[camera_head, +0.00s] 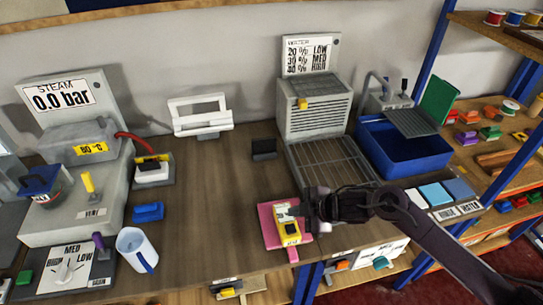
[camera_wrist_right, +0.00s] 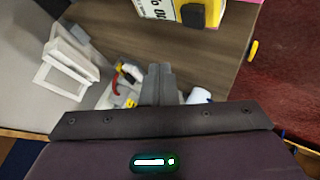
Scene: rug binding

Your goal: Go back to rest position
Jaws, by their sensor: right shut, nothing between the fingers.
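My right gripper (camera_head: 303,207) is over the front of the workbench, its arm coming in from the right. It is shut and empty. In the right wrist view its two fingers (camera_wrist_right: 160,84) are together with nothing between them. A yellow device (camera_head: 290,229) with a pale label lies on a pink board (camera_head: 267,221), just left of the gripper in the head view. In the right wrist view the yellow device (camera_wrist_right: 170,10) is at the top edge, apart from the fingertips. My left gripper is not in view.
A steam unit (camera_head: 62,98) stands at the left, with a white mug (camera_head: 137,249) in front. A white frame (camera_head: 200,114), grey vented box (camera_head: 313,107) and blue sink (camera_head: 405,148) line the back. Blue-posted shelves (camera_head: 436,60) stand right. The bench's middle (camera_head: 215,190) is bare.

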